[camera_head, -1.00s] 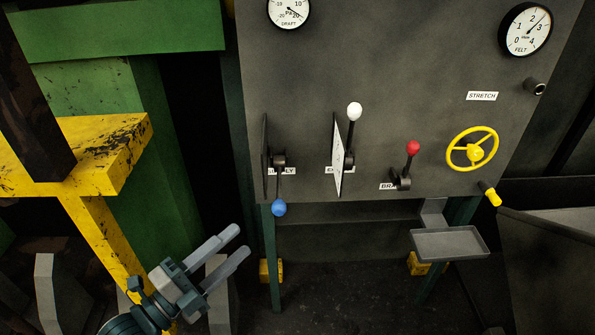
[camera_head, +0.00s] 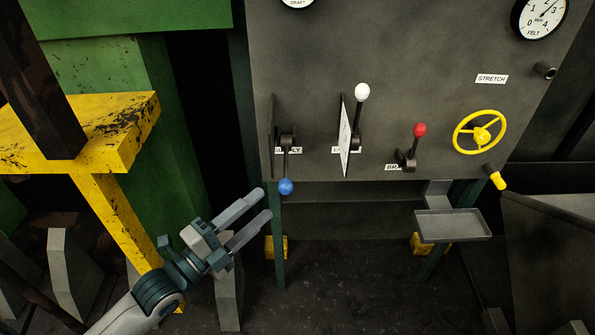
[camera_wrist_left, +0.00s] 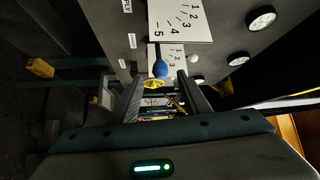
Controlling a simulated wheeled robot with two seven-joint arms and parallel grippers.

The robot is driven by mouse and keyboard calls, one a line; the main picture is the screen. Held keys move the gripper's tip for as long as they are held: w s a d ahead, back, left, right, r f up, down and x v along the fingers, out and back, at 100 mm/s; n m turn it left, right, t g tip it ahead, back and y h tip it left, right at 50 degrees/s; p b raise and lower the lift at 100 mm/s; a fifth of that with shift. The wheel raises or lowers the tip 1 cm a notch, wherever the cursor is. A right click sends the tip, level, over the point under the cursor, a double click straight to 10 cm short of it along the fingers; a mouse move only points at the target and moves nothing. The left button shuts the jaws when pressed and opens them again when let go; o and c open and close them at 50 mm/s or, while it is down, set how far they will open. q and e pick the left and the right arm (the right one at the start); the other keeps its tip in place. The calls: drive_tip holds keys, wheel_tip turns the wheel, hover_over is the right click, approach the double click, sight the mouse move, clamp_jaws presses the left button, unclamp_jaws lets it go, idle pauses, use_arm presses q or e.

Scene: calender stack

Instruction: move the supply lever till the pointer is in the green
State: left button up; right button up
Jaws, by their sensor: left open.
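The supply lever (camera_head: 286,172) hangs down from its pivot on the grey panel and ends in a blue knob (camera_head: 286,187). Its label is partly covered, and its scale plate (camera_head: 271,136) stands edge-on in the head view. My left gripper (camera_head: 265,203) is open and empty, just below and left of the blue knob, apart from it. In the left wrist view the blue knob (camera_wrist_left: 160,68) shows ahead, between and beyond the open fingers (camera_wrist_left: 165,88). Numbered scale plates (camera_wrist_left: 181,20) show there too. I cannot make out a green zone or pointer. My right gripper is not in view.
A white-knobbed lever (camera_head: 362,92), a red-knobbed lever (camera_head: 420,130) and a yellow handwheel (camera_head: 479,132) sit to the right on the panel. A small grey tray (camera_head: 453,226) sticks out below.

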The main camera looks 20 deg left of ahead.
sight(286, 166)
use_arm(q)
drive_tip(key=p+x, duration=0.3)
drive_tip(key=x, duration=0.9)
drive_tip(key=shift+w+d, duration=0.15)
drive_tip(key=shift+w, duration=0.25)
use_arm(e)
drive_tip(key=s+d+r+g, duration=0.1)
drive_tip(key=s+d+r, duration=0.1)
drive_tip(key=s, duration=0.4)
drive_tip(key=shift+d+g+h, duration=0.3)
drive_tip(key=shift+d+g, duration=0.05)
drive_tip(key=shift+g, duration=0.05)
use_arm(q)
drive_tip(key=shift+c, duration=0.6)
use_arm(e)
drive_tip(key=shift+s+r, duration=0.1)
use_arm(q)
drive_tip(key=shift+p, duration=0.3)
clamp_jaws()
